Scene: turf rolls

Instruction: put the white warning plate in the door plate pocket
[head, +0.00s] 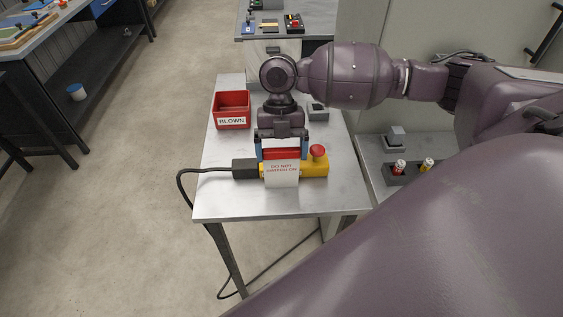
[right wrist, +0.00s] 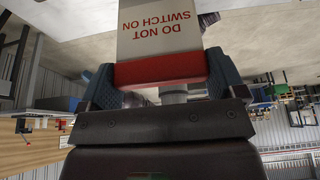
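The white warning plate (head: 282,177) reads "DO NOT SWITCH ON" in red and has a red band along its gripped edge. My right gripper (head: 282,150) is shut on this red band, with a blue finger at each end. In the right wrist view the plate (right wrist: 158,42) sticks out from between the fingers (right wrist: 163,76). In the head view the plate hangs in front of a yellow box with a red button (head: 318,153); I cannot tell whether they touch. I cannot make out the door plate pocket. My left gripper is out of view.
A red bin marked BLOWN (head: 232,122) stands at the back left of the metal table (head: 240,200). A black cable runs off the table's left edge. A grey-green panel (head: 385,30) stands behind my right arm. A lower shelf with small parts (head: 398,172) is at the right.

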